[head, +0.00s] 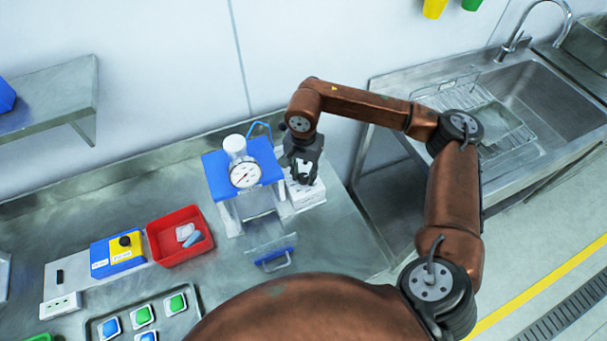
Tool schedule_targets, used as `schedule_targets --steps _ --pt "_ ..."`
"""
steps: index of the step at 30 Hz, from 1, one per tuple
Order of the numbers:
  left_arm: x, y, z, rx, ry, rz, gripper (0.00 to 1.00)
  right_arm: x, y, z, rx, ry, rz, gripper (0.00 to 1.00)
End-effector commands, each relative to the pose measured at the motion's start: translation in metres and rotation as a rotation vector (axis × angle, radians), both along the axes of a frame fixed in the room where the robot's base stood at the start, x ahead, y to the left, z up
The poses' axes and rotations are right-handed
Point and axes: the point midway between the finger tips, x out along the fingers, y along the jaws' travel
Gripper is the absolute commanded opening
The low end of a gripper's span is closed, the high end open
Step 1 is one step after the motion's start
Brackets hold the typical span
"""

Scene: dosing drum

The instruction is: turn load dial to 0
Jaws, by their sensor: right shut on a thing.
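A dosing machine with a blue top (216,178) stands on the steel bench, with a white cap and a round gauge (245,175) with a white face and a needle. A white box (308,197) sits against its right side. My right gripper (303,176) points down over this box, to the right of the gauge, and is shut on what appears to be the load dial. The fingers hide the dial, so its setting cannot be read. My left gripper is not in view.
A red tray (168,252) with small items and a blue-and-yellow box with a black knob (125,241) stand to the left. A tray with blue and green pieces (105,314) lies in front. A sink (550,95) with a rack is at the right. A blue handle (272,262) juts out below the machine.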

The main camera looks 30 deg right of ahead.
Motion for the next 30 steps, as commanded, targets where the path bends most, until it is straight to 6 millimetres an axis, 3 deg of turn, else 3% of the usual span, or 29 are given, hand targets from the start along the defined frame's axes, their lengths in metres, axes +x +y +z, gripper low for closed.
schedule_targets --steps 3,4,11,22,30 --pt "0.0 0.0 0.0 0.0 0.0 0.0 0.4 0.001 0.0 0.001 0.001 -0.002 0.001 0.03" --pt "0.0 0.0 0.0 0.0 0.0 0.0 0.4 0.001 0.0 0.001 0.001 -0.002 0.001 0.28" --pt "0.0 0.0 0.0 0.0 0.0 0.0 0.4 0.0 0.0 0.001 0.0 -0.001 0.0 0.44" --pt "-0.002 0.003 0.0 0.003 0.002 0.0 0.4 0.001 0.0 0.006 0.0 -0.003 -0.001 0.44" --pt "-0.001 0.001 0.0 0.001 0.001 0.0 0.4 0.001 0.0 0.054 0.001 -0.005 -0.002 0.44"
